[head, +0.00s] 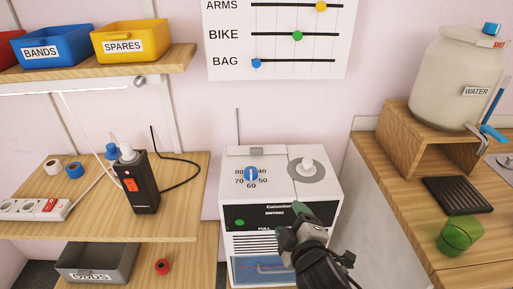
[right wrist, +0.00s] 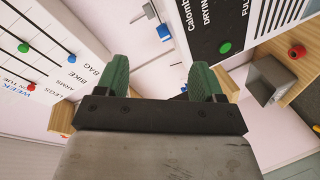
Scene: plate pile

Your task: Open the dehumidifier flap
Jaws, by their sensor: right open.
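The dehumidifier (head: 277,190) is a white upright box in the middle of the head view. Its top has a dial with a blue pointer (head: 251,174) and a white knob on a grey disc (head: 307,168). A pale strip lies along the rear top edge; I cannot tell which part is the flap. The black front panel has a green button (head: 239,222). My right gripper (head: 304,222) is open and empty, with green fingers, in front of the panel's right side and hiding part of it. In the right wrist view, the fingers (right wrist: 160,82) are apart near the tilted dehumidifier (right wrist: 215,25). My left gripper is out of view.
A wooden shelf (head: 190,180) with a black device (head: 141,185) stands left. A wooden counter (head: 395,205) with a water jar (head: 445,80) and green cup (head: 460,235) stands right. A chart with sliders (head: 277,40) hangs above. Space above the dehumidifier is mostly clear.

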